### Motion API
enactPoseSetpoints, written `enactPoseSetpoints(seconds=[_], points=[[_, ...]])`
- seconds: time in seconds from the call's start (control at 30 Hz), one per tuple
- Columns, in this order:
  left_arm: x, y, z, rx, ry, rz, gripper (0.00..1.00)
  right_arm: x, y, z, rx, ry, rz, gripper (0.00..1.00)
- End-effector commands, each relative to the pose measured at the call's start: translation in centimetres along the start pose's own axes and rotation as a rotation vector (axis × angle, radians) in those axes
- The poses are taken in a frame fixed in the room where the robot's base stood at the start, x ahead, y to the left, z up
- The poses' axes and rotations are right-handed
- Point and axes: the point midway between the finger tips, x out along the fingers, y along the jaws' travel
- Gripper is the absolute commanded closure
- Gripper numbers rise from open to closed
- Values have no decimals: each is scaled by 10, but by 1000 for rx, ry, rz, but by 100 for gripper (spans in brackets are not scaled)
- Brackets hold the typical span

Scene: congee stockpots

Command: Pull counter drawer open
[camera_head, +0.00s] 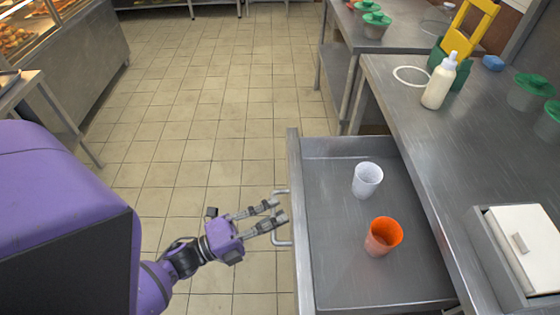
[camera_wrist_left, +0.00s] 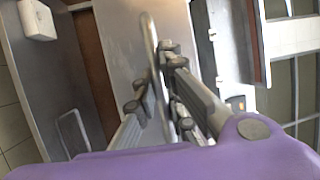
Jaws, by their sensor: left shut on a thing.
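The counter drawer (camera_head: 330,245) stands pulled out from the metal counter (camera_head: 410,118), so its inside shows in the head view. A white cup (camera_head: 367,180) and an orange cup (camera_head: 383,236) stand in it, apart from each other. The drawer's bar handle (camera_head: 283,242) is on its front face, at the left; it also shows in the left wrist view (camera_wrist_left: 151,45). My left gripper (camera_head: 277,210) is shut on the handle, with its fingers on either side of the bar in the left wrist view (camera_wrist_left: 152,85). My right gripper is not in view.
On the counter are a white bottle (camera_head: 439,82), a white ring (camera_head: 411,75), a yellow-handled thing (camera_head: 468,30), green-lidded containers (camera_head: 527,93) and a white-lidded box (camera_head: 525,240). A display case (camera_head: 30,30) stands at the upper left. The tiled floor (camera_head: 200,90) between is clear.

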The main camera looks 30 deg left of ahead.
Motion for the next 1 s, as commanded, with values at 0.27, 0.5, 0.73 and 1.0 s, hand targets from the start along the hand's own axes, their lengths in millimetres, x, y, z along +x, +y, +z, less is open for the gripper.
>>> enactPoseSetpoints(seconds=[0.27,0.5,0.73,1.0], points=[[-1,2,0,-4,-2,3,76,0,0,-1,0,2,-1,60],[0,1,0,-1,-1,2,71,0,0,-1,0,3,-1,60],[-10,1,0,-1,-2,4,71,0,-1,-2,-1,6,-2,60],[-64,2,0,-3,-4,8,71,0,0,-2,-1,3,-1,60]])
